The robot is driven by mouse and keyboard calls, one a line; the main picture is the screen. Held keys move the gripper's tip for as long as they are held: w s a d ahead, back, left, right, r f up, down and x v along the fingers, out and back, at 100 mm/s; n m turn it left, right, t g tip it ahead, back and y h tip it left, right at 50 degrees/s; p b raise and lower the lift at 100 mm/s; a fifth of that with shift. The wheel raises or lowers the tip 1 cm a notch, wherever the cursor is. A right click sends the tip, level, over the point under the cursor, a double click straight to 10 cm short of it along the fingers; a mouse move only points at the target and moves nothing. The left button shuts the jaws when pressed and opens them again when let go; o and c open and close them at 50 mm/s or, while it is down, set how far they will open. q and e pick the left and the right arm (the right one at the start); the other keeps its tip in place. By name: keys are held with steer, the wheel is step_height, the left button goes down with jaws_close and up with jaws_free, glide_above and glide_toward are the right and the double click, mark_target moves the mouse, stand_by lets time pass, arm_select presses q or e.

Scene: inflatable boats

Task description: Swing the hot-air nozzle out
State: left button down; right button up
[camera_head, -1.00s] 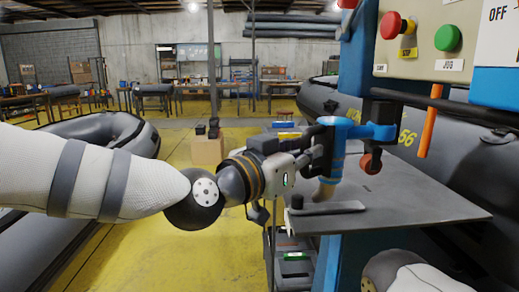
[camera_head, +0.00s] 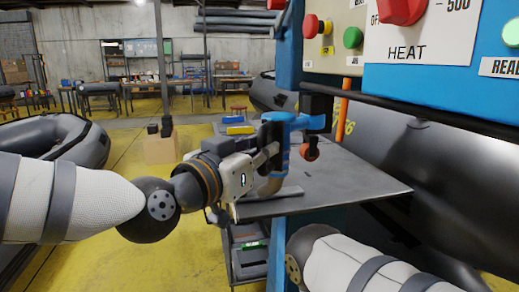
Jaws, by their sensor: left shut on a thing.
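The hot-air nozzle (camera_head: 277,183) is a tan-grey tube that hangs from a blue swing bracket (camera_head: 289,121) over the grey machine table. My left gripper (camera_head: 268,156) reaches in from the left and is shut on the nozzle's upper part beside the blue bracket. Its fingers partly hide the nozzle body. A small orange-red roller (camera_head: 309,152) hangs just right of the nozzle, under a black block. My right arm shows at the lower right, but its gripper is out of view.
The machine table (camera_head: 345,180) lies below the nozzle with a flat dark bar on it. The control panel (camera_head: 420,45) with HEAT dial and red and green buttons overhangs the right. Grey inflatable boats (camera_head: 75,145) stand left and behind.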

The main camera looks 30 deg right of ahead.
arm_select(q)
steer(key=shift+s+d, duration=0.1)
steer(key=shift+s, duration=0.05)
steer(key=c, duration=1.8)
jaws_free()
steer(key=shift+s, duration=0.1)
steer(key=shift+c, duration=0.2)
steer(key=v, duration=1.2)
